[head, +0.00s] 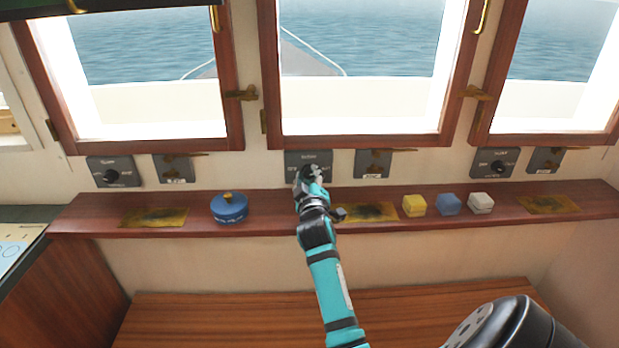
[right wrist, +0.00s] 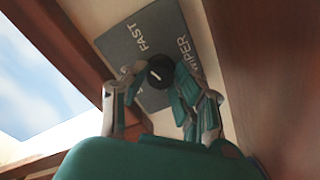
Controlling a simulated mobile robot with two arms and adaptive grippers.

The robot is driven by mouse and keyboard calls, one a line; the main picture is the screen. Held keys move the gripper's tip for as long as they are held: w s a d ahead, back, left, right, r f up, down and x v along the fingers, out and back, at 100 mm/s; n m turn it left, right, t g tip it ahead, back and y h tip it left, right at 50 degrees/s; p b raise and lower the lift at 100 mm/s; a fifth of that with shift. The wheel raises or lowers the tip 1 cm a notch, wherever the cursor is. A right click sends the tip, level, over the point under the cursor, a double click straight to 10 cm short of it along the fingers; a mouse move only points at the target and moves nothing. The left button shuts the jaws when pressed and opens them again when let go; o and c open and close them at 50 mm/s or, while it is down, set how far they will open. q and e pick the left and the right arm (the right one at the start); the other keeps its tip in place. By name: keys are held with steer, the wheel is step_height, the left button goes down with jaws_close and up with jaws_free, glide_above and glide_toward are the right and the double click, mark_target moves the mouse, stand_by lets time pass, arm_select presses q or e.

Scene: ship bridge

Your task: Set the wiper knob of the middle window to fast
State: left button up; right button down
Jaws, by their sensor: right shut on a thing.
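The wiper plate of the middle window (head: 294,158) is a grey panel below that window's frame. It also shows tilted in the right wrist view (right wrist: 122,47), with the words FAST and WIPER readable and another label partly hidden. Its black round knob (right wrist: 160,71) has a short white mark; I cannot tell exactly which label the mark faces. My right gripper (head: 310,177) reaches up to the plate and covers the knob in the head view. In the right wrist view its fingers (right wrist: 162,78) are shut on the knob from both sides. My left gripper is not in view.
Similar knob plates sit below the left (head: 110,172) and right (head: 493,163) windows. A brown shelf (head: 275,218) runs beneath, holding a blue round tin (head: 229,209), a yellow block (head: 414,205), a blue block (head: 448,204) and a white block (head: 481,203). Window latches protrude.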

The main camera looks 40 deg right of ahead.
steer(key=shift+f, duration=0.2)
steer(key=c, duration=1)
jaws_free()
steer(key=shift+r, duration=0.1)
steer(key=v, duration=0.7)
steer(key=shift+s+a, duration=0.2)
steer(key=shift+s, duration=0.05)
